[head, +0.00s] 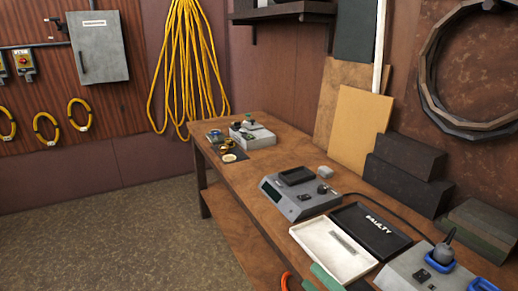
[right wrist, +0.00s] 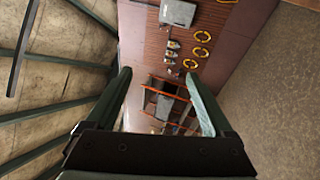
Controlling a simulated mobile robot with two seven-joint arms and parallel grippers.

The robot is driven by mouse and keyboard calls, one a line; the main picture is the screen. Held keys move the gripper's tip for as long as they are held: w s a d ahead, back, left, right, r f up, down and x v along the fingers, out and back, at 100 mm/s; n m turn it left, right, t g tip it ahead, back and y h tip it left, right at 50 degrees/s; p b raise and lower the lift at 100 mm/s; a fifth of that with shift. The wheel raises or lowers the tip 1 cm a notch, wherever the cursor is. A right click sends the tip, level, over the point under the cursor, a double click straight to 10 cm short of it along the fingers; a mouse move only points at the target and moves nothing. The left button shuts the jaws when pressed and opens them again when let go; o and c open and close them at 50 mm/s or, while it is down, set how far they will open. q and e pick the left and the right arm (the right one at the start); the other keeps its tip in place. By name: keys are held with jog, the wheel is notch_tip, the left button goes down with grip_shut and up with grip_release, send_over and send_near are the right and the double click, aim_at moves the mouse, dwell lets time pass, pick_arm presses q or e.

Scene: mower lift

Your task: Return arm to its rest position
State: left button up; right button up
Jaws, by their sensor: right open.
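My right gripper (right wrist: 158,74) shows in the right wrist view as two green fingers standing well apart. It is open, and nothing sits between its fingers. Beyond the fingers, at a distance, are the wood-panelled wall (right wrist: 150,42) and a rack-like frame (right wrist: 165,103). In the head view a small green piece (head: 325,277) shows at the bottom edge; I cannot tell whether it is part of my gripper. My left gripper is not in view.
A long wooden workbench (head: 262,212) holds a grey device (head: 298,200), a white tray (head: 325,262), a black tray marked FAULTY (head: 350,220) and a grey station with a blue-ringed tool (head: 405,270). Dark blocks (head: 405,165) stand behind. The floor (head: 110,230) at left is clear.

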jog(key=s+d+f+m+g+h, duration=0.1)
jog(key=s+d+f+m+h, duration=0.1)
jog(key=f+m, duration=0.5)
jog(key=s+d+f+m+g+h, duration=0.1)
jog(key=s+f+m+h, duration=0.4)
jog(key=f, duration=0.5)
jog(key=s+d+f+m+g+h+b, duration=0.1)
jog(key=s+d+f+m+g+h, duration=0.1)
jog(key=f+m, duration=0.6)
jog(key=shift+s+d+f+m+h, duration=0.35)
jog(key=shift+s+m+h, duration=0.4)
jog(key=shift+m+h, duration=0.35)
jog(key=s+f+m+g, duration=0.1)
jog(key=s, duration=0.1)
jog(key=s+f+m+g, duration=0.1)
jog(key=s+f, duration=0.1)
jog(key=s+f+m, duration=0.1)
jog(key=s, duration=0.1)
jog(key=shift+a+f+g, duration=0.2)
jog(key=shift+f+g, duration=0.2)
jog(key=shift+c, duration=0.4)
